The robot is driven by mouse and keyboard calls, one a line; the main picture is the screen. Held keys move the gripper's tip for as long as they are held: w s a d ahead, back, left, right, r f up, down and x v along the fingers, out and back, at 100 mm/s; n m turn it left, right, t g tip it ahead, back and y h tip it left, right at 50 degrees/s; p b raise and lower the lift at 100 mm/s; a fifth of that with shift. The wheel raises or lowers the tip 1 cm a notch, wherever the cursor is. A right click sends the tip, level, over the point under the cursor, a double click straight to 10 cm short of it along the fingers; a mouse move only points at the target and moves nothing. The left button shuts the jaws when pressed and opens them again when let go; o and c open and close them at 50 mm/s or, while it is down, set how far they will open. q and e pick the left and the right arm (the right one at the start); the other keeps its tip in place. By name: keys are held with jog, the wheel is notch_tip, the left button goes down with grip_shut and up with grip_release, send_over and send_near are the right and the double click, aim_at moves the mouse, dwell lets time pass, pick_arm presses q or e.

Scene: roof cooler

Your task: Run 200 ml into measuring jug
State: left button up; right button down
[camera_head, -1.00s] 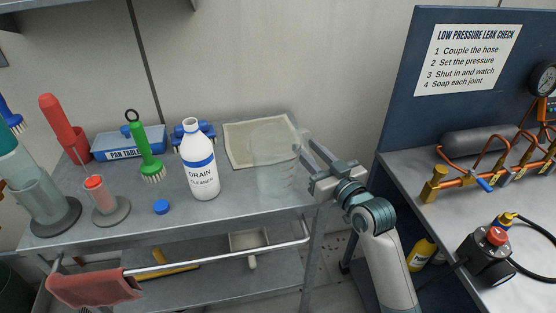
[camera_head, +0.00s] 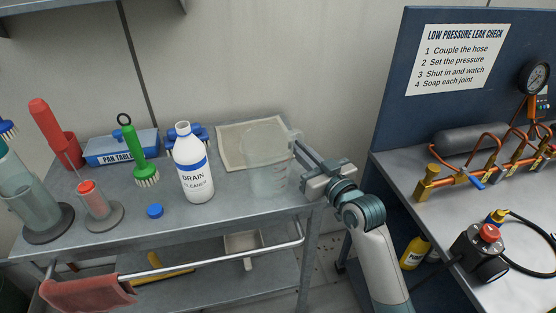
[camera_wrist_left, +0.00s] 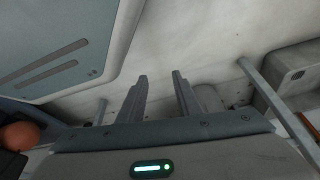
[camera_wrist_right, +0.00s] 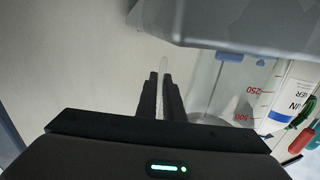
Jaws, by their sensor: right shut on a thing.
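The clear measuring jug (camera_head: 266,178) is upright at the right end of the grey trolley top, just right of the white drain cleaner bottle (camera_head: 195,168). I cannot tell whether its base touches the trolley. No liquid is visible in it. My right gripper (camera_head: 297,142) is shut on the jug's handle at its right side. In the right wrist view the fingers (camera_wrist_right: 161,78) close around the clear handle, and the jug (camera_wrist_right: 240,82) shows red 250 and 500 marks. My left gripper (camera_wrist_left: 160,76) is open and empty in its wrist view; the head view does not show it.
Right stands a bench with copper pipework (camera_head: 470,178) and a gauge (camera_head: 536,75).

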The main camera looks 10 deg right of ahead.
aim_at(303, 138)
pick_arm(q)
jog(key=shift+w, duration=0.1)
pick_arm(e)
jog(key=shift+r, duration=0.1)
